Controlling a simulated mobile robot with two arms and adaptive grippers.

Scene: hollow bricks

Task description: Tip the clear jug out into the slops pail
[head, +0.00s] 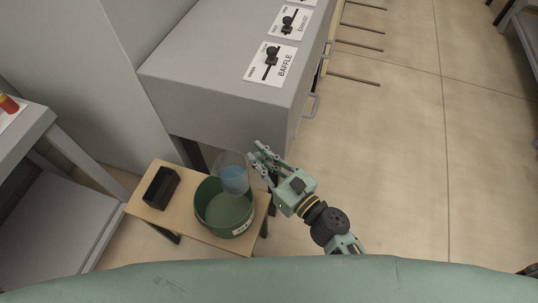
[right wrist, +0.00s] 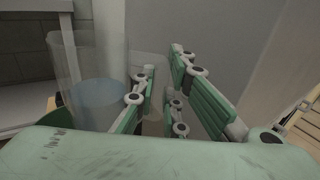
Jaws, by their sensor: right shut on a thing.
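The clear jug (head: 231,172) is see-through, with pale blue liquid in its lower part. It is held over the back part of the green slops pail (head: 222,212), which stands on a small wooden table. My right gripper (head: 261,158) is at the jug's right side and shut on it, seemingly at a clear handle. In the right wrist view the jug (right wrist: 92,75) is left of the fingers (right wrist: 160,95) and looks close to upright; the liquid is still inside. The exact grip is partly hidden by the fingers. My left gripper is not in view.
A black open box (head: 161,187) stands on the wooden table (head: 190,222), left of the pail. A grey cabinet (head: 210,85) with labelled switches is just behind. A grey bench (head: 22,135) is at the left. Open floor (head: 400,150) lies to the right.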

